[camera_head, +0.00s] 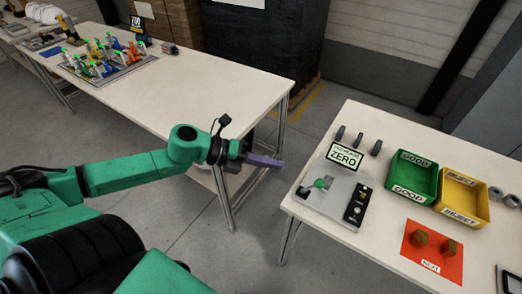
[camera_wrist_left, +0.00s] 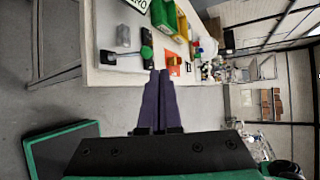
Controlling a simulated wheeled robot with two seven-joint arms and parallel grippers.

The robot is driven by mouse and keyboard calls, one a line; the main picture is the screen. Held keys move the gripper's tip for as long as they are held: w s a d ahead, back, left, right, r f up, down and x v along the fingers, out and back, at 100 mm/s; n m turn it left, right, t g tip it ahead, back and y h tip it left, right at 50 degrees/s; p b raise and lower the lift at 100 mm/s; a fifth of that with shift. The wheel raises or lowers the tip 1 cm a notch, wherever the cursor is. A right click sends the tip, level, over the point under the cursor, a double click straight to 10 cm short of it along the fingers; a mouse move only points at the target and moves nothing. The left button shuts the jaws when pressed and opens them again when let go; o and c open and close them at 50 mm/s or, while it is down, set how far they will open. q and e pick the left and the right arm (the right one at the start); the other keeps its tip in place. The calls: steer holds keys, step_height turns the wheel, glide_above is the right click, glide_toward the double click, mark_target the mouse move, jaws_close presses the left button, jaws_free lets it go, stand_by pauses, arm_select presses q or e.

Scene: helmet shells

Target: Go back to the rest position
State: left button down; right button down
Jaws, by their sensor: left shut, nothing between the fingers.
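My left gripper (camera_head: 280,164) hangs in the air over the gap between two white tables in the head view. Its purple fingers point right, towards the table with the trays. In the left wrist view the two fingers (camera_wrist_left: 162,75) lie side by side, shut with nothing between them. My green left arm reaches in from the left. My right gripper is in neither view.
The right table (camera_head: 383,244) holds a grey device with a ZERO sign (camera_head: 345,156), a green GOOD tray (camera_head: 434,178), a yellow REJECT tray (camera_head: 481,205) and an orange NEXT mat (camera_head: 457,271) with two brown pieces. The left table (camera_head: 195,88) has a board of coloured parts.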

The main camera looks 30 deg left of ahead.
arm_select(q)
steer(key=v, duration=0.3)
steer(key=shift+d+r, duration=0.1)
steer(key=shift+r, duration=0.2)
steer(key=w+a+f+n+t+y, duration=0.2)
steer(key=a+f+n, duration=0.15)
steer(key=a, duration=0.25)
steer(key=w+a+f+n+t+y, duration=0.2)
steer(key=a+n+t, duration=0.15)
steer(key=a, duration=0.25)
steer(key=s+a+f+n+g+y, duration=0.1)
steer(key=s+a+f+n+y, duration=0.25)
steer(key=a+f+n, duration=0.45)
steer(key=s+a+f+n+y, duration=0.2)
steer(key=a+f+n+y, duration=0.3)
steer(key=f, duration=0.6)
steer(key=s+f+n+g, duration=0.45)
steer(key=s+f, duration=0.45)
steer(key=f, duration=0.3)
steer(key=s+d+f+n+g+h, duration=0.1)
steer(key=s+d+f+n+g, duration=0.5)
steer(key=s+d+f, duration=1)
steer(key=s+d, duration=0.2)
steer(key=d, duration=0.1)
steer(key=shift+s, duration=0.35)
